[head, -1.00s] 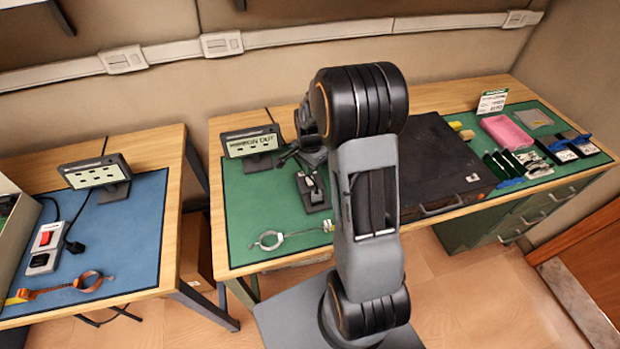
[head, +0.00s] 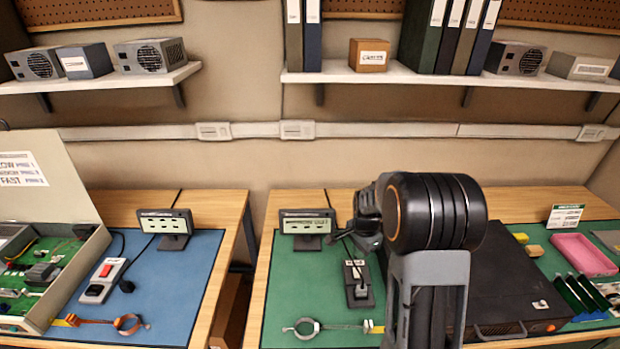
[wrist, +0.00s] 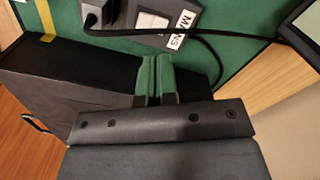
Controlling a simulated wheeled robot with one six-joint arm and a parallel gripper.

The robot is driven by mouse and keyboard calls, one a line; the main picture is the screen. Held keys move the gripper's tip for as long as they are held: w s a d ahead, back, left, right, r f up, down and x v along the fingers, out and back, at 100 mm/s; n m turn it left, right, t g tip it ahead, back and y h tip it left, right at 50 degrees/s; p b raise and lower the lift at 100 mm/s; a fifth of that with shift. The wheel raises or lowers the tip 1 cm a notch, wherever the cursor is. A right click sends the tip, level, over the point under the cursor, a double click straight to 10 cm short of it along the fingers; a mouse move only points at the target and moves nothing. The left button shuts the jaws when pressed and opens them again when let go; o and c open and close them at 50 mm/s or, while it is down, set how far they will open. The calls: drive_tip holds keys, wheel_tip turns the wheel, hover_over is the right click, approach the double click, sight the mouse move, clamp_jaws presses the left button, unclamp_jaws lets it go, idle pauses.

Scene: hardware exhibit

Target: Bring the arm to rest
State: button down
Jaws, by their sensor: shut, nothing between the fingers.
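My gripper (wrist: 155,65) is shut and empty in the wrist view, its two green-faced fingers side by side. Below it in that view are the black case (wrist: 75,85) and the green mat (wrist: 245,50). A switch box labelled MAINS (wrist: 165,20) with a plug (wrist: 95,14) lies past the fingertips. In the head view my arm stands at the right bench, bent over at its top joint, and partly hides the black case (head: 510,285). My wrist end points away toward the back of the bench; the fingers cannot be made out there.
The right bench also holds a small display (head: 307,222), a ring-shaped strap (head: 303,327) and a pink tray (head: 584,255). A blue-matted bench (head: 180,285) stands at left across a gap. Shelves (head: 400,75) with binders and boxes run along the wall.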

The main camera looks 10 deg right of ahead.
drive_tip(key=shift+n, duration=0.4)
drive_tip(key=n, duration=0.1)
drive_tip(key=s+n, duration=0.1)
drive_tip(key=s, duration=0.1)
drive_tip(key=shift+s+a+f+n+g, duration=0.25)
drive_tip(key=shift+f+n+g, duration=0.05)
drive_tip(key=shift+n+g, duration=0.1)
drive_tip(key=s+a+r+n+t, duration=0.2)
drive_tip(key=s+a+r+n, duration=0.2)
drive_tip(key=r, duration=0.4)
drive_tip(key=s+a+r+n+t, duration=0.3)
drive_tip(key=s+a+r+n, duration=0.2)
drive_tip(key=s+r, duration=0.3)
drive_tip(key=shift+s+r+n, duration=0.4)
drive_tip(key=shift+s+n, duration=0.4)
